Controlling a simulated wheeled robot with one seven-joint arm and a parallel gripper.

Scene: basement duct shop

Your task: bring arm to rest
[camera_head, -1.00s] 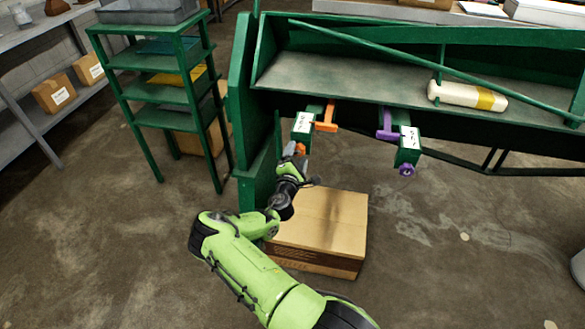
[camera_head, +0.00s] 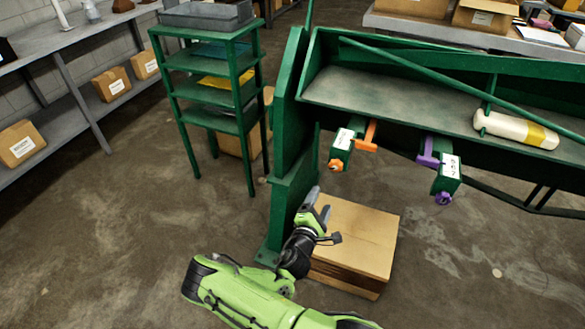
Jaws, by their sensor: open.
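My gripper (camera_head: 319,206) is at the lower middle of the head view, at the end of my green arm. It is open and nothing shows between its fingers. It is in front of the green machine's left upright and, in the picture, just over the left edge of a cardboard box. It is apart from the orange handle (camera_head: 368,137) and the purple handle (camera_head: 428,154) on the machine's front.
The green machine (camera_head: 410,95) fills the upper right, with a white roll (camera_head: 515,130) on it. The cardboard box (camera_head: 350,236) stands on the floor below. A green shelf rack (camera_head: 188,125) stands to the left. Open floor lies at lower left and right.

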